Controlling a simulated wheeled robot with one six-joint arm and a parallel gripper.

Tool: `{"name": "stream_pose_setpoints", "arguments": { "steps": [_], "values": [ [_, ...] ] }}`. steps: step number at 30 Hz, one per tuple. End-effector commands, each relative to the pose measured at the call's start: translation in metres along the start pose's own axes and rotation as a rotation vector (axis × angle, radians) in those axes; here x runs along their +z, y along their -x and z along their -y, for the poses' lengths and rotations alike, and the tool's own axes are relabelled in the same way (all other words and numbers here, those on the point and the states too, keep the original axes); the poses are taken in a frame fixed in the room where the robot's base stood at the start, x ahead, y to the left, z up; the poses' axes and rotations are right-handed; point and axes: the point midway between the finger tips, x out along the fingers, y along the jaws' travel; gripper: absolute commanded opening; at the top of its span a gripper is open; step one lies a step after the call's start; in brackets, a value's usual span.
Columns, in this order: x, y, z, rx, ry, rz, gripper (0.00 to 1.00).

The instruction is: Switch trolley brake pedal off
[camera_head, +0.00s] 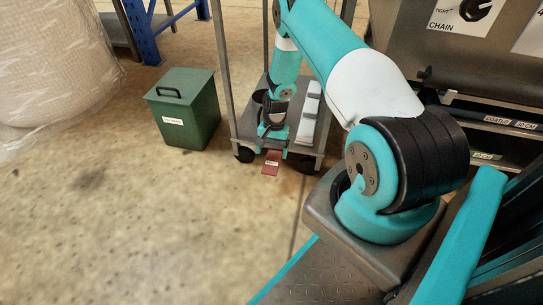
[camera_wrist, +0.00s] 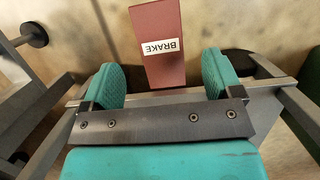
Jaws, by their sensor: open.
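The red brake pedal (camera_head: 271,163) sticks out low at the front of the trolley (camera_head: 318,150), just above the floor. In the wrist view the pedal (camera_wrist: 160,70) is a flat red plate with a white BRAKE label, which reads upside down. My gripper (camera_head: 273,152) is low at the trolley's front edge, just behind the pedal in the head view. In the wrist view my gripper (camera_wrist: 162,66) is open, with one teal finger on each side of the pedal's near part. Gaps show between the fingers and the pedal. I cannot tell their height difference.
A green lidded bin (camera_head: 186,110) stands on the floor left of the trolley. A large wrapped bundle (camera_head: 50,70) is at the far left. White items (camera_head: 310,110) lie on the trolley's lower shelf. The floor (camera_head: 180,230) in front is clear.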

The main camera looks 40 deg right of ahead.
Motion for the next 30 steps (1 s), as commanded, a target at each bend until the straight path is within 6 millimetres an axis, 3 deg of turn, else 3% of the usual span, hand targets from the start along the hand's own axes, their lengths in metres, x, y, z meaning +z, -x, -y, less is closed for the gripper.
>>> {"name": "stream_pose_setpoints", "arguments": {
  "steps": [1,3,9,30],
  "values": [
    [0.001,0.019,0.0,-0.001,-0.001,-0.002,0.85],
    [0.001,0.032,0.0,-0.001,-0.001,-0.003,0.85],
    [0.0,0.057,-0.001,-0.001,-0.002,-0.002,0.85],
    [-0.001,0.062,0.0,-0.001,0.001,-0.002,0.85]
  ]
}}
